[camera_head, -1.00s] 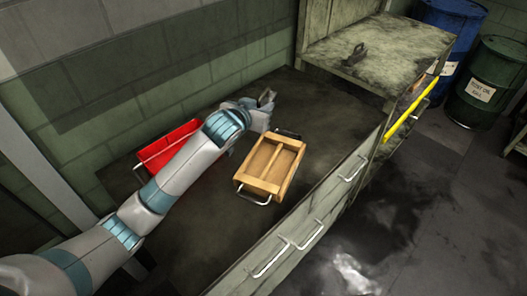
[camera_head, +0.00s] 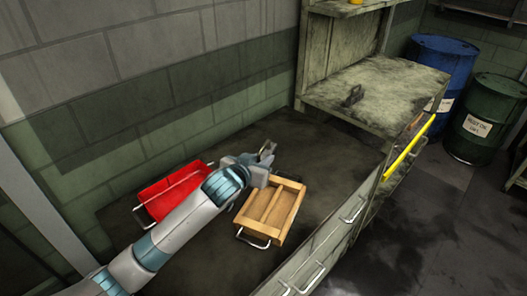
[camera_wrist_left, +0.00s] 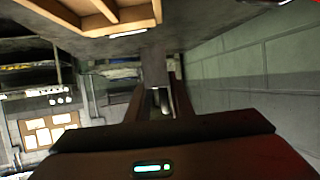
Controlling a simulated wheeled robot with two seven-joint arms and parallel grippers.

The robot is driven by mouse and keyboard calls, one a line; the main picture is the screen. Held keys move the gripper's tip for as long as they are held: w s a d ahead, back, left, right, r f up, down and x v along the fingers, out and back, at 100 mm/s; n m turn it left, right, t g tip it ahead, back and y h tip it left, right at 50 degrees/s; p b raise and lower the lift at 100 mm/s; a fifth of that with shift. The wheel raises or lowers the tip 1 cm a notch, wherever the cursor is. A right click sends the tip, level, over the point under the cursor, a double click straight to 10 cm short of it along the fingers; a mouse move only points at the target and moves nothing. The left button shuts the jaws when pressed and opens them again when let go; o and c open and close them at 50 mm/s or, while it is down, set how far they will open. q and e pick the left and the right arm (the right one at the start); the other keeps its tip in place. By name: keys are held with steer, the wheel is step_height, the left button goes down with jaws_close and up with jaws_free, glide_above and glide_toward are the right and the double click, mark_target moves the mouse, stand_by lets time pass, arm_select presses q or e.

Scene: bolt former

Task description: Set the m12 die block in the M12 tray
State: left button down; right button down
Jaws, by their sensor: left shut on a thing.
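My left gripper (camera_head: 267,150) is over the dark bench top, just behind the wooden tray and to the right of the red tray. It is shut on a grey piece (camera_wrist_left: 155,68), probably the m12 die block, seen between the fingers in the left wrist view. The wooden tray (camera_head: 282,228) has a divider and a wire handle; it also shows at the top left of the wrist view (camera_wrist_left: 118,17). The red tray (camera_head: 165,186) is partly covered by my left arm. I cannot read which tray is M12. My right gripper is not in view.
A block wall (camera_head: 150,95) runs behind the bench. Blue (camera_head: 443,65) and green (camera_head: 483,118) drums stand beyond. Bare bench lies right of the wooden tray.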

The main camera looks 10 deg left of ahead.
arm_select(q)
steer(key=s+f, duration=0.1)
steer(key=s, duration=0.1)
steer(key=s+f+p, duration=0.1)
steer(key=s, duration=0.2)
steer(key=s+f+p, duration=0.1)
steer(key=s+f, duration=0.1)
steer(key=shift+s+d, duration=0.25)
steer(key=shift+s, duration=0.15)
steer(key=shift+f, duration=0.1)
steer(key=shift+f+p, duration=0.55)
steer(key=shift+f, duration=1.45)
steer(key=shift+f, duration=0.1)
steer(key=c, duration=1.8)
jaws_free()
steer(key=shift+f, duration=0.2)
steer(key=shift+c, duration=0.2)
steer(key=shift+s, duration=0.1)
steer(key=shift+r, duration=0.15)
